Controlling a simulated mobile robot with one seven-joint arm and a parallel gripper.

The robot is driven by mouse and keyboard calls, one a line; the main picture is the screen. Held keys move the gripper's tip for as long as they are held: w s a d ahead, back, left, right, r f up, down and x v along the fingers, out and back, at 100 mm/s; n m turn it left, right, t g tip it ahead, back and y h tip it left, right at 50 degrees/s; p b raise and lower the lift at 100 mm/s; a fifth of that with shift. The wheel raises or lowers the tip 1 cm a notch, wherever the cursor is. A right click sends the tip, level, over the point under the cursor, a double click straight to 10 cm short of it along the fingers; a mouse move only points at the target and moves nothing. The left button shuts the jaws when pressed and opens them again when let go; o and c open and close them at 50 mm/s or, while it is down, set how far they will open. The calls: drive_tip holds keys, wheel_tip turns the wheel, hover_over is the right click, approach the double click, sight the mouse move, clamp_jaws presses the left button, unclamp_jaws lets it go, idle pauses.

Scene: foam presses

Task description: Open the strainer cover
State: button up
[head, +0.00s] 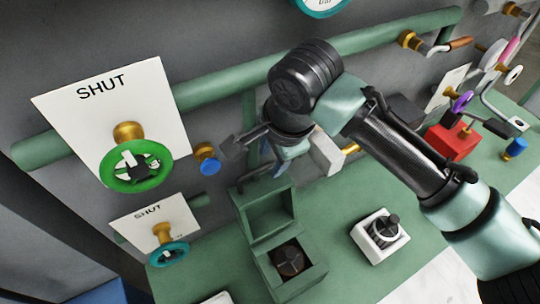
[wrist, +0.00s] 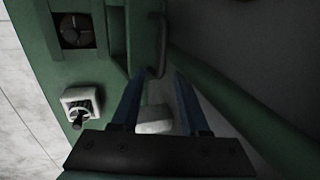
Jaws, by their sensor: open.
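The strainer is a green box on the green bench, with a dark round part (head: 290,260) showing inside. Its green cover (head: 268,212) stands raised at the back of the box, near the wall. In the wrist view the box interior (wrist: 76,30) is at upper left and the raised cover (wrist: 118,38) is beside it. My gripper (head: 277,168) is just above and behind the cover's upper edge. In the wrist view its two blue fingers (wrist: 160,82) are spread apart with nothing held between them. Whether a finger touches the cover I cannot tell.
A white box with a black knob (head: 380,236) stands right of the strainer. A green pipe (head: 210,72) runs along the wall. Left are a green handwheel (head: 136,166), a teal handwheel (head: 169,254) and SHUT signs. A red box (head: 452,141) is at right.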

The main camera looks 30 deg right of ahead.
drive_tip(key=shift+x, duration=0.95)
drive_tip(key=shift+c, duration=0.2)
clamp_jaws()
idle(0.6)
